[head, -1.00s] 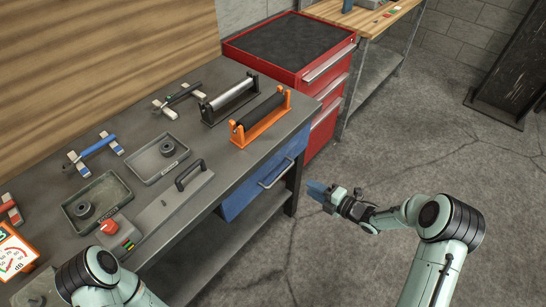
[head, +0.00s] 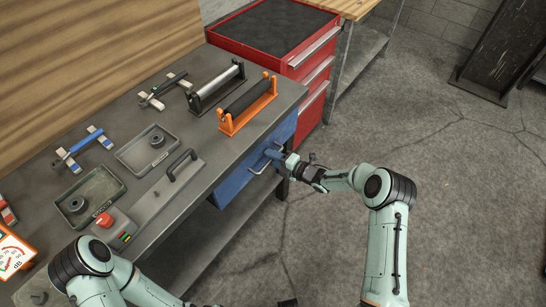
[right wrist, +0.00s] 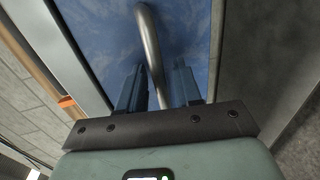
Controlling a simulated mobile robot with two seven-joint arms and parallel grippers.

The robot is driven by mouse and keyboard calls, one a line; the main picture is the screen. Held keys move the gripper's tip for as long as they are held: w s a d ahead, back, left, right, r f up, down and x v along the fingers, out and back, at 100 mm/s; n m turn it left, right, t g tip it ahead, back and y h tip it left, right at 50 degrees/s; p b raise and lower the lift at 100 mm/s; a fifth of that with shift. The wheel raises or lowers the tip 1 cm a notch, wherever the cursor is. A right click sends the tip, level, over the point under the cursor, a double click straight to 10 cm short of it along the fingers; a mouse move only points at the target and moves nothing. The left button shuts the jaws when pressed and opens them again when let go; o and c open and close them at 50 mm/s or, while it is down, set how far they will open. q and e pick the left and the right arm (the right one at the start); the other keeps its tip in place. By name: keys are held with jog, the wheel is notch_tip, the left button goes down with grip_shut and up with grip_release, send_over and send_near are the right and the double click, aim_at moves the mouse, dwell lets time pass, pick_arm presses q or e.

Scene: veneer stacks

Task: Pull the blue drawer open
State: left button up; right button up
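The blue drawer (head: 232,186) is under the right end of the grey workbench, and its front looks flush with the bench. Its metal bar handle (head: 256,171) is on the front. My right gripper (head: 272,157) is at the handle. In the right wrist view, the blue drawer front (right wrist: 185,30) fills the middle and the handle (right wrist: 148,30) runs between the two blue fingers of my right gripper (right wrist: 156,80). The fingers are apart, with gaps visible beside the bar. My left arm is at the lower left; its gripper cannot be made out.
The grey workbench (head: 200,150) carries an orange roller stand (head: 247,108), a black roller stand (head: 216,90) and trays. A red tool cabinet (head: 315,75) stands just beyond the bench. The floor (head: 450,190) in front of the drawer is clear.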

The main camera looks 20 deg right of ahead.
grip_shut()
pick_arm(q)
jog(key=s+a+b+x, duration=0.1)
jog(key=b+x, duration=0.7)
jog(key=b, duration=0.1)
jog(key=shift+f+t, duration=0.3)
jog(key=shift+f, duration=0.15)
pick_arm(e)
jog(key=f+v, duration=0.3)
jog(key=v, duration=1.1)
jog(key=s+f+v, duration=0.1)
jog(key=f+v, duration=0.2)
jog(key=v, duration=1.1)
jog(key=shift+s+d, duration=0.15)
jog(key=shift+d, duration=0.25)
pick_arm(q)
jog(key=shift+a, duration=0.1)
pick_arm(e)
grip_release()
